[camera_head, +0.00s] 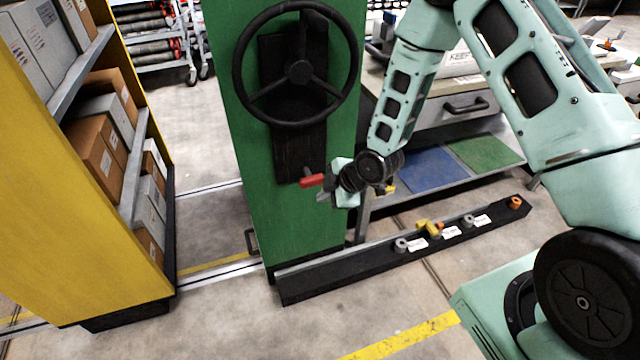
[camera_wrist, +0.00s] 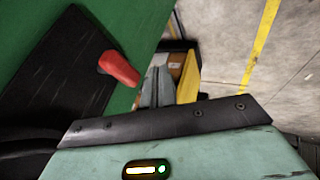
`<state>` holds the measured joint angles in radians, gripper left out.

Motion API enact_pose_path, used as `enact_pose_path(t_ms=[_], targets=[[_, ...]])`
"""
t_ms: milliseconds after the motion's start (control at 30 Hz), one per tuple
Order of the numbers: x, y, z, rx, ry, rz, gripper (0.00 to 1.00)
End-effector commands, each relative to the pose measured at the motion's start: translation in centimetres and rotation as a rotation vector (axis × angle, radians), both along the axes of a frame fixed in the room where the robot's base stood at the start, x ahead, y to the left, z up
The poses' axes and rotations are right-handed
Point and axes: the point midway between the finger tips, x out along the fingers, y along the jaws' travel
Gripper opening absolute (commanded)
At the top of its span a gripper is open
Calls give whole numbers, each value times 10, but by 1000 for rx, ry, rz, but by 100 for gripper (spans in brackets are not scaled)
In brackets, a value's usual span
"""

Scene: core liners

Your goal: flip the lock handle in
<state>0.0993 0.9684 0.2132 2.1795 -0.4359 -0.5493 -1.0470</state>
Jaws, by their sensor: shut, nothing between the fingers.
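The lock handle is a short red grip (camera_head: 311,180) at the lower end of the black plate on the green cabinet end panel (camera_head: 243,180). It sticks out to the left in the head view. In the wrist view the red handle (camera_wrist: 120,68) stands out from the black plate (camera_wrist: 60,70), left of my fingers. My gripper (camera_head: 325,197) is shut and empty, just below and right of the handle in the head view. Its grey fingers (camera_wrist: 156,88) show in the wrist view, apart from the handle there. Whether they touch it cannot be told from the head view.
A black three-spoke handwheel (camera_head: 299,70) sits above the handle. A yellow shelf unit (camera_head: 60,170) with boxes stands left, across an open aisle. A low black beam (camera_head: 330,284) with several knobs runs along the floor at right.

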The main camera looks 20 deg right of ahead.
Motion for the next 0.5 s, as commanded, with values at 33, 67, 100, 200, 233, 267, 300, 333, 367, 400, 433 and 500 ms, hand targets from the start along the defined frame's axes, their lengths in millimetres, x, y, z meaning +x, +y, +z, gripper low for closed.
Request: enact_pose_path(t_ms=[33, 67, 100, 200, 233, 267, 300, 333, 367, 400, 433, 500], targets=[[11, -1, 3, 2, -4, -3, 0], [15, -1, 4, 0, -4, -3, 0], [21, -2, 4, 1, -4, -4, 0], [31, -1, 3, 2, -2, -2, 0], [33, -1, 3, 1, -2, -3, 0], [35, -1, 3, 1, -1, -2, 0], [36, -1, 2, 0, -1, -2, 0], [38, -1, 2, 0, -1, -2, 0], [38, -1, 3, 0, -1, -2, 0], [39, -1, 2, 0, -2, -1, 0], [39, -1, 2, 0, -2, -1, 0], [39, -1, 2, 0, -2, -1, 0]])
